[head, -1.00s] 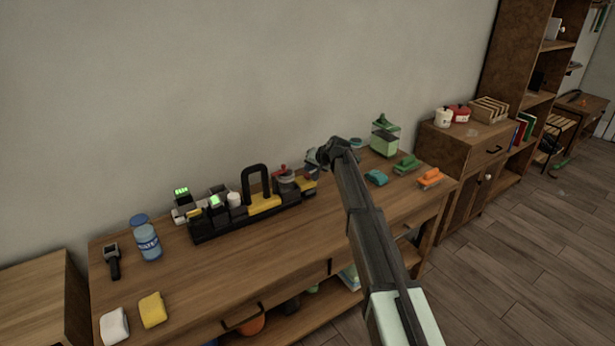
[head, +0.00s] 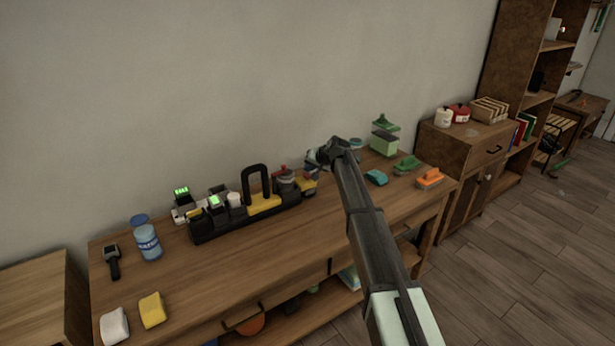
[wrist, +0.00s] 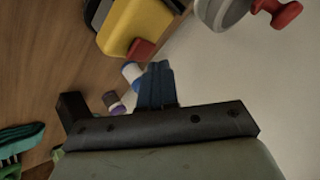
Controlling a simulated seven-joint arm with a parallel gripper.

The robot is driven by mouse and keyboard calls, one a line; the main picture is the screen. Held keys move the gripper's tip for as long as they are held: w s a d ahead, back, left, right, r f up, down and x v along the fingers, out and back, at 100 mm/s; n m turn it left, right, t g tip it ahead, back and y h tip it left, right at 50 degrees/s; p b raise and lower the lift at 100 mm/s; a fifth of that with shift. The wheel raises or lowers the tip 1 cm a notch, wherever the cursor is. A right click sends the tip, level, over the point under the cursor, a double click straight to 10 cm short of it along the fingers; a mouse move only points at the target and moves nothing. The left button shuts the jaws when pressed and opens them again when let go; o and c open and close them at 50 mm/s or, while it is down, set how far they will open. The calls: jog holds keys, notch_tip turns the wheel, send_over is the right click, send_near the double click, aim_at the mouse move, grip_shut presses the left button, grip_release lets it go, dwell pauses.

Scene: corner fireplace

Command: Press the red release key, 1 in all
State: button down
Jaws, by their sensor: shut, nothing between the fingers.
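The red release key (wrist: 140,48) shows in the wrist view as a small red block at the end of a yellow body (wrist: 138,22). My gripper (wrist: 157,66) is shut and empty, with its dark fingertips just below and right of the key in that picture. I cannot tell whether they touch it. In the head view, my gripper (head: 314,157) is above the right end of the black tray (head: 235,226), close to the yellow body (head: 308,187). The key is too small there to make out surely.
A grey cylinder (wrist: 222,12) with a red knob (wrist: 277,12) is near the key. The tray also holds a yellow block with a black handle (head: 257,182). Teal (head: 376,178), green and orange brushes lie to the right.

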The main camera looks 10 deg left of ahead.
jog(key=shift+f, duration=0.9)
dwell(0.8)
jog(key=shift+r, duration=0.1)
dwell(0.4)
jog(key=shift+r, duration=0.85)
jog(key=shift+r, duration=0.15)
jog(key=shift+r, duration=2.35)
